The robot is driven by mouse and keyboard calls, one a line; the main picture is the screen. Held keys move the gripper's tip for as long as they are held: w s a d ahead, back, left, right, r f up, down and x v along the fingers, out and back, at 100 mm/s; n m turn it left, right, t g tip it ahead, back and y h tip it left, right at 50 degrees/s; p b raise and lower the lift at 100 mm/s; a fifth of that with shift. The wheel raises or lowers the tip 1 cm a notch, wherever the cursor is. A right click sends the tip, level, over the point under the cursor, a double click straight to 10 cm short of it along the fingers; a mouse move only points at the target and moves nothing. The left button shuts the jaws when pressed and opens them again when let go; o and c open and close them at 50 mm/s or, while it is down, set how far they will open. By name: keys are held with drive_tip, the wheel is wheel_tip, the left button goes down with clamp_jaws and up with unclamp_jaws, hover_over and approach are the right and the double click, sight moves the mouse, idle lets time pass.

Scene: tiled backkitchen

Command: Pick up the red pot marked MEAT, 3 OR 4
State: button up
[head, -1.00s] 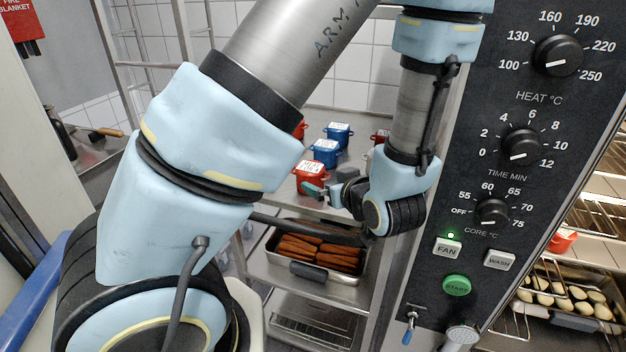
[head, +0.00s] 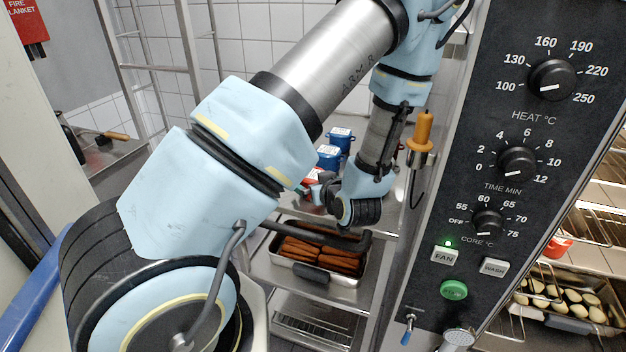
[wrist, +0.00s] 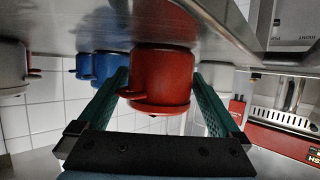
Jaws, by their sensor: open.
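A red pot with a white lid label (head: 314,174) stands on the upper steel shelf in the head view, partly hidden by my arm. Its label is too small to read. In the wrist view, which appears upside down, a red pot (wrist: 163,82) lies between the two green fingers of my gripper (wrist: 160,74). The fingers are open, one on each side of it; I cannot tell whether either touches it. In the head view my gripper (head: 322,190) is at the red pot, mostly covered by my wrist.
Two blue pots, a rear one (head: 340,137) and a nearer one (head: 328,157), stand behind the red pot. A tray of orange-brown food (head: 318,254) sits on the shelf below. The oven control panel (head: 500,140) and an orange-handled probe (head: 423,130) are close on the right.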

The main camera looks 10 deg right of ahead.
drive_tip(key=shift+w, duration=0.1)
drive_tip(key=c, duration=1.4)
